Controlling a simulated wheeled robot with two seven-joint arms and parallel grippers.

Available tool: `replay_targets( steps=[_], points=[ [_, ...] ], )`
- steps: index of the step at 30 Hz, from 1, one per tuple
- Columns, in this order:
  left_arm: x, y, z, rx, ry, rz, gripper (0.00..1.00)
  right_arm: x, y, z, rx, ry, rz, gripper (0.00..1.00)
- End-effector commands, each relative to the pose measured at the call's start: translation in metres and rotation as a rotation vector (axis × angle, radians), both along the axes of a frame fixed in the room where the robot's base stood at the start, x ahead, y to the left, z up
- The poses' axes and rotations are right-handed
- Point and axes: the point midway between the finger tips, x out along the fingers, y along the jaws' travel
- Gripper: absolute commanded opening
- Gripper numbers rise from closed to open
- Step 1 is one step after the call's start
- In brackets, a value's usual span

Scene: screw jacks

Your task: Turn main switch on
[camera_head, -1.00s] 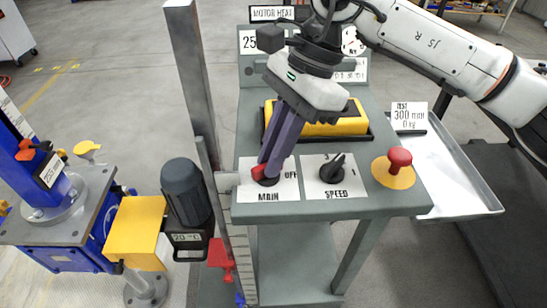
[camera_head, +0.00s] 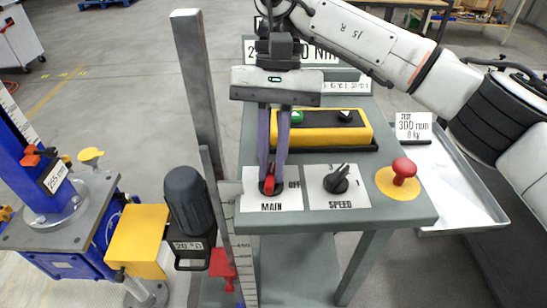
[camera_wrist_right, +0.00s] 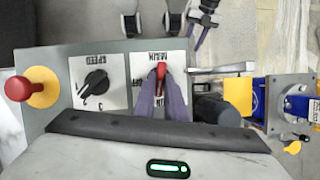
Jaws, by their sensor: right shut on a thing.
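The main switch (camera_head: 270,184) is a red knob on a black base, set on a white plate (camera_head: 285,204) lettered MAIN and OFF on the grey console. My right gripper (camera_head: 271,180) reaches down from above, its two purple fingers shut on the red knob. In the right wrist view the main switch (camera_wrist_right: 161,70) shows between the fingertips (camera_wrist_right: 161,86). The knob's handle points roughly toward the console's front edge in the head view; the fingers hide part of the plate's lettering.
Right of the main plate sits the black speed knob (camera_head: 338,180), then a red mushroom button (camera_head: 403,171) on a yellow disc. A yellow box (camera_head: 325,130) with a green button lies behind the plates. A tall grey post (camera_head: 199,100) stands close on the left.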

Motion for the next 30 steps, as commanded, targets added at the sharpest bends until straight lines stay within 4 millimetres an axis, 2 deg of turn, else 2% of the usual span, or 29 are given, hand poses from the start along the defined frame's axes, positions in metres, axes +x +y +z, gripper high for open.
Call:
replay_targets(
  steps=[12, 29, 30],
  points=[
    [-0.0011, -0.0001, 0.0044, 0.000, 0.002, 0.000, 0.37, 0.0010, 0.0021, 0.0014, 0.001, -0.005, 0.187, 0.00],
    [-0.0014, -0.0002, 0.0047, -0.001, 0.002, 0.000, 0.37, 0.0013, 0.0021, 0.0011, 0.001, -0.006, 0.213, 0.00],
    [-0.0014, -0.0002, 0.0047, -0.001, 0.002, 0.000, 0.37, 0.0013, 0.0021, 0.0011, 0.001, -0.006, 0.213, 0.18]
  ],
)
